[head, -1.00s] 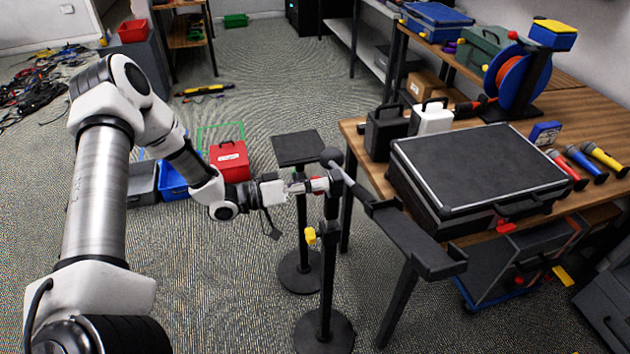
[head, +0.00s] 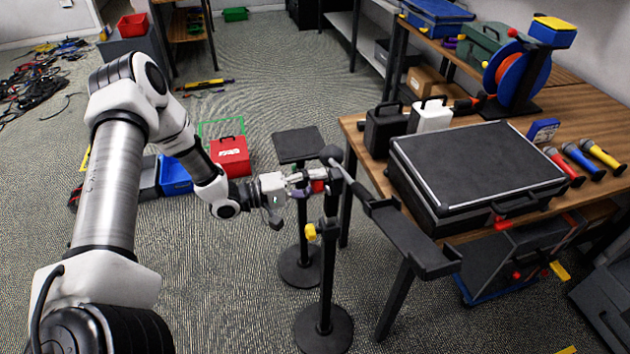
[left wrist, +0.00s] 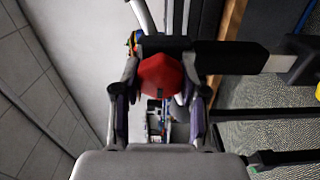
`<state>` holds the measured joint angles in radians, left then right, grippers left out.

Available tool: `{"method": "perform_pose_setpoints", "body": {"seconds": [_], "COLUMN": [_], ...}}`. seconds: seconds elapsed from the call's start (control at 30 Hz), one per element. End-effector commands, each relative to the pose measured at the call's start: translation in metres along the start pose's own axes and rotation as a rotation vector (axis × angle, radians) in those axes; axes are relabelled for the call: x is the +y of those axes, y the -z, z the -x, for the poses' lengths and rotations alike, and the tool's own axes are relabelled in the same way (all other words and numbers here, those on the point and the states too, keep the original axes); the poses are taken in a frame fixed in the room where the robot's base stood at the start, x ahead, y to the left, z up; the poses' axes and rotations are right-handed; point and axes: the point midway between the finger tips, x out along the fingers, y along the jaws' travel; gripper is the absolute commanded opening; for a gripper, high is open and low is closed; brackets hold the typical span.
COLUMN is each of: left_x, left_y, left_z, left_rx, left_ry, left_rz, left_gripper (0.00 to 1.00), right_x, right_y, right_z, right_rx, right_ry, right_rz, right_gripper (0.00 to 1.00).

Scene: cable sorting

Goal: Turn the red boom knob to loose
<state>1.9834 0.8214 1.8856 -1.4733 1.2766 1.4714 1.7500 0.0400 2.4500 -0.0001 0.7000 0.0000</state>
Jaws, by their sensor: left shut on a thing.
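The red boom knob (head: 318,186) sits at the top of a black stand (head: 325,270), where the boom joins it. In the left wrist view the knob (left wrist: 167,82) is a faceted red piece between the two fingers. My left gripper (head: 308,182) is shut on the knob, with one finger on each side of it. The gripper also fills the middle of the left wrist view (left wrist: 160,105). A black boom with a tray-like end (head: 415,240) reaches from the stand toward the lower right. I cannot read any loose or tight mark. My right gripper is not in view.
A yellow knob (head: 310,232) is lower on the stand. A second stand with a flat black top (head: 298,146) is just behind. The wooden table (head: 590,105) at right bears a large black case (head: 480,170) and several microphones. Bins and a red box (head: 230,155) lie on the floor.

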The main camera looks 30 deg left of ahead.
Motion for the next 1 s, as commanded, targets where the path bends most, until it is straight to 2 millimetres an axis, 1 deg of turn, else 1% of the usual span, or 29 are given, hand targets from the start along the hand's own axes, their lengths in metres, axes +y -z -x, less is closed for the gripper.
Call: {"method": "perform_pose_setpoints", "body": {"seconds": [0.2,0.63,0.67,0.7,0.73,1.0], "left_x": [0.0013,0.0009,0.0009,0.0009,0.0008,0.0001], "left_y": [0.0018,0.0016,0.0016,0.0016,0.0015,0.0006], "left_z": [-0.0003,-0.0003,-0.0003,-0.0003,-0.0003,0.0], "left_rx": [0.004,0.004,0.004,0.004,0.003,0.002], "left_ry": [-0.003,-0.003,-0.003,-0.002,-0.002,-0.001], "left_rz": [0.051,0.061,0.061,0.061,0.061,0.062], "left_gripper": [0.08,0.08,0.46,0.6,0.67,0.67], "right_x": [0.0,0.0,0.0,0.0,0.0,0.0], "right_y": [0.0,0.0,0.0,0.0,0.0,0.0], "right_z": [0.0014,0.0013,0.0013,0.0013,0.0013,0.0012], "right_rx": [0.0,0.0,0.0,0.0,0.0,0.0], "right_ry": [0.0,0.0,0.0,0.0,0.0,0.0], "right_rz": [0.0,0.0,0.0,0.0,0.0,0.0], "right_gripper": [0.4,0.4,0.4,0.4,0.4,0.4]}}
